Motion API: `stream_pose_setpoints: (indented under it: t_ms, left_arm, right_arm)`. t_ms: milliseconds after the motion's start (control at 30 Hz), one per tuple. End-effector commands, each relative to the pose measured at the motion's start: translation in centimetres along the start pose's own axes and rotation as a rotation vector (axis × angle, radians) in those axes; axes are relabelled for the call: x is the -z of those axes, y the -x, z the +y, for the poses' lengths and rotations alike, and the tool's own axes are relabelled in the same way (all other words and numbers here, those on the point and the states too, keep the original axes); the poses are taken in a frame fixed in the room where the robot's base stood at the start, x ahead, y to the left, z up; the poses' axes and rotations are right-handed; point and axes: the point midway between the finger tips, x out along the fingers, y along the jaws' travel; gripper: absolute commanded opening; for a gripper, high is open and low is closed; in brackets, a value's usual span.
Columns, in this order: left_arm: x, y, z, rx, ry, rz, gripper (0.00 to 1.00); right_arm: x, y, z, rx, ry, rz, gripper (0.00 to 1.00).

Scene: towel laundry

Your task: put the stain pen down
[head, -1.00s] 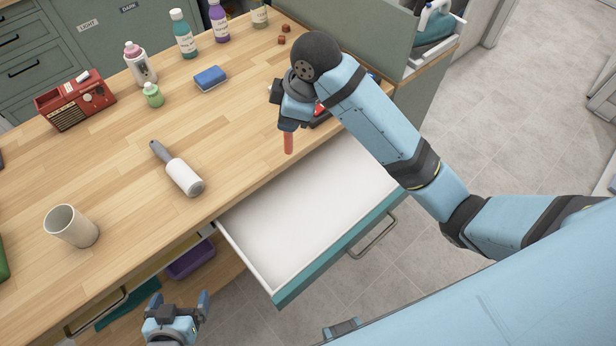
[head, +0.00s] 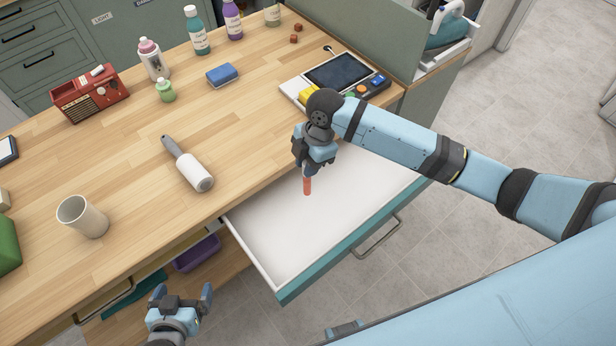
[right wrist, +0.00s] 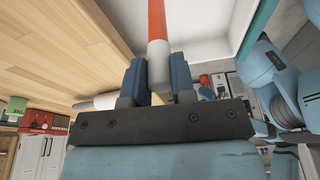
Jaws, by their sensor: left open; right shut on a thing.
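The stain pen (head: 307,186) is orange-red and points downward from my right gripper (head: 308,172). In the right wrist view the pen (right wrist: 157,30) has a white lower part and sits between the two blue fingers of my right gripper (right wrist: 158,82), which is shut on it. In the head view the pen appears over the white inside of the open drawer (head: 275,235); its exact height above the drawer floor is hard to tell. My left gripper (head: 182,298) is open and empty at the lower left, in front of the counter.
On the wooden counter (head: 130,165) are a lint roller (head: 190,168), a cup (head: 82,217), a blue sponge (head: 222,75), a red radio (head: 90,92) and several bottles. A device with a dark screen (head: 338,72) lies behind my right arm. The drawer looks empty.

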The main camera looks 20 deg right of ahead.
Motion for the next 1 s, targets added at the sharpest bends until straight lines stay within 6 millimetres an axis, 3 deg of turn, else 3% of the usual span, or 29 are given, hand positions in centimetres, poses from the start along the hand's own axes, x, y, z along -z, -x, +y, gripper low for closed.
stream_pose_setpoints:
  t_ms: [100,367,600,967,1000]
  left_arm:
    - [0.2,0.2,-0.1,0.002,0.0,0.0,1.0]
    - [0.2,0.3,-0.1,0.002,0.001,-0.003,1.0]
    - [0.4,0.5,0.0,0.002,0.002,-0.004,1.0]
    - [0.2,0.4,0.0,0.003,0.002,-0.004,1.0]
    - [0.2,0.4,0.0,0.003,0.002,-0.004,1.0]
  right_arm:
    - [-0.5,-2.0,0.0,0.001,-0.001,0.001,0.0]
    - [-1.0,-3.9,0.0,-0.001,-0.001,0.002,0.0]
    - [-1.8,-7.1,0.0,0.0,-0.002,0.001,0.0]
    - [-1.9,-7.5,0.0,-0.002,-0.001,0.001,0.0]
    - [-1.9,-7.5,0.0,-0.002,-0.001,0.001,0.28]
